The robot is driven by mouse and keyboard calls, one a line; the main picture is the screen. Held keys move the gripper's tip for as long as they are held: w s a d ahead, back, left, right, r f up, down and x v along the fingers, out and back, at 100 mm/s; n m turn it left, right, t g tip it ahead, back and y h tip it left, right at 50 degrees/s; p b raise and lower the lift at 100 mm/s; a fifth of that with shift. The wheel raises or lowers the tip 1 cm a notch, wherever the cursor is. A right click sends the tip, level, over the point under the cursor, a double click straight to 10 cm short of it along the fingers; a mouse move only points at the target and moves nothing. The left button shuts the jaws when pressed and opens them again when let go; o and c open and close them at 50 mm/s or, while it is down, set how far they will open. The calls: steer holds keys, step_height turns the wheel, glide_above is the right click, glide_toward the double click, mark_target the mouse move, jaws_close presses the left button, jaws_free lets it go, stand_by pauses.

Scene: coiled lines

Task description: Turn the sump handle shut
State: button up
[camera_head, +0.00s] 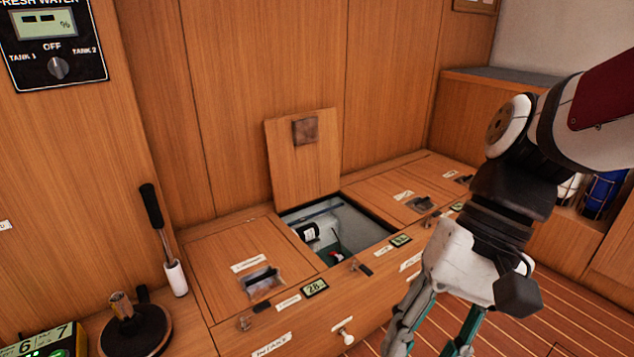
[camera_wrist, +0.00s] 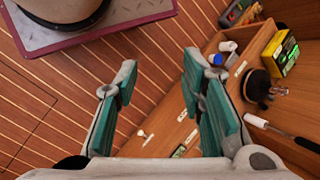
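Small dark levers sit along the front edge of the locker top: a left lever (camera_head: 260,307) beside the "28" display, and a middle lever (camera_head: 362,268) in front of the open hatch. My gripper (camera_head: 428,343) hangs in front of the locker, right of the levers, touching nothing. In the wrist view its green-padded fingers (camera_wrist: 160,68) are apart and empty.
The open hatch (camera_head: 368,230) holds a white fitting (camera_head: 308,232); its lid (camera_head: 304,160) leans on the back wall. A black-handled tool (camera_head: 159,230) stands upright at left beside a black winch (camera_head: 137,332). Striped floor (camera_wrist: 60,120) lies below my gripper.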

mark_target(372, 274)
steer(key=w+d+f+m+t+y+p, duration=0.1)
steer(key=w+f+m+t+y, duration=0.3)
steer(key=w, duration=0.7)
steer(key=w+d+f+m+t+y+p, duration=0.1)
steer(key=w+f+m+y, duration=0.55)
steer(key=w, duration=0.55)
steer(key=w+d+f+m+t+h+p, duration=0.1)
steer(key=w+d+f+m+t+h, duration=0.1)
steer(key=d+f+m+t, duration=0.45)
steer(key=w+d+f+m+t+h+p, duration=0.1)
steer(key=w+d+f+m+t+h, duration=0.15)
steer(key=f+m, duration=0.45)
steer(key=w+d+f+m+t+h, duration=0.25)
steer(key=d+f+t, duration=0.2)
steer(key=f, duration=0.45)
steer(key=shift+m+y, duration=0.35)
steer(key=b+x, duration=0.2)
steer(key=x, duration=0.5)
steer(key=b+x, duration=0.2)
steer(key=x, duration=0.5)
steer(key=shift+s+a, duration=0.15)
steer(key=shift+a, duration=0.1)
jaws_close()
